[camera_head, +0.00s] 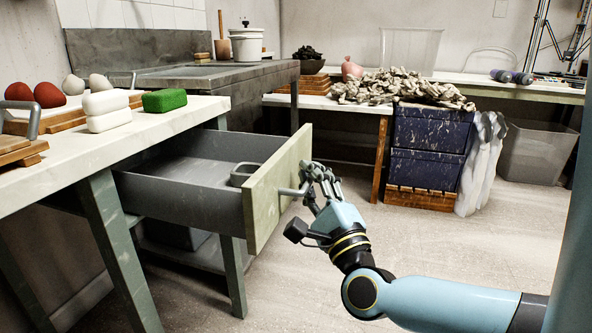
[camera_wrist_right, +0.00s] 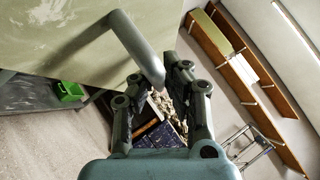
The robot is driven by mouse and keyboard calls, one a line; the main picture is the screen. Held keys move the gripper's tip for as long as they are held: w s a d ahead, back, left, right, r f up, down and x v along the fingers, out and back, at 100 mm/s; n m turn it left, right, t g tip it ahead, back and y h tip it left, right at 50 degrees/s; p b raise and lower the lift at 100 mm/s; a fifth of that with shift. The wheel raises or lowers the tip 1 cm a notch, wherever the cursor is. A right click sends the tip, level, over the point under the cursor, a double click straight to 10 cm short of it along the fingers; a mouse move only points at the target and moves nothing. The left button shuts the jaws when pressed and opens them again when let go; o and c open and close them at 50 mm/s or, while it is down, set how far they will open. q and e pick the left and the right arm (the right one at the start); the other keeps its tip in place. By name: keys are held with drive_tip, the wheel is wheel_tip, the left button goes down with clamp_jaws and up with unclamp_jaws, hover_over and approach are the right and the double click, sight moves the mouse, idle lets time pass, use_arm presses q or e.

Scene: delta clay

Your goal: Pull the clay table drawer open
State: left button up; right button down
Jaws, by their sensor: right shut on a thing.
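The clay table drawer (camera_head: 205,168) is pulled well out from under the white-topped table (camera_head: 60,160). It has grey sides and a pale green front panel (camera_head: 274,195). A small grey dish-like thing sits inside it near the front. My right gripper (camera_head: 312,184) is shut on the drawer's bar handle (camera_head: 289,191), on the outer side of the front. In the right wrist view the grey handle (camera_wrist_right: 139,48) runs from the green panel down to between the fingers (camera_wrist_right: 160,85). My left gripper is in neither view.
Red and white clay balls (camera_head: 48,95), white blocks (camera_head: 107,110) and a green block (camera_head: 164,100) lie on the tabletop. Dark blue crates (camera_head: 428,150) and a clear bin (camera_head: 538,152) stand behind. The floor in front of the drawer is clear.

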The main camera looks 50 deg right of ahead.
drive_tip(key=shift+s+f, duration=0.2)
drive_tip(key=shift+f, duration=0.15)
drive_tip(key=c, duration=1.4)
unclamp_jaws()
drive_tip(key=shift+w, duration=0.1)
drive_tip(key=shift+c, duration=0.2)
drive_tip(key=shift+o, duration=0.3)
drive_tip(key=shift+r, duration=0.15)
drive_tip(key=v, duration=1.2)
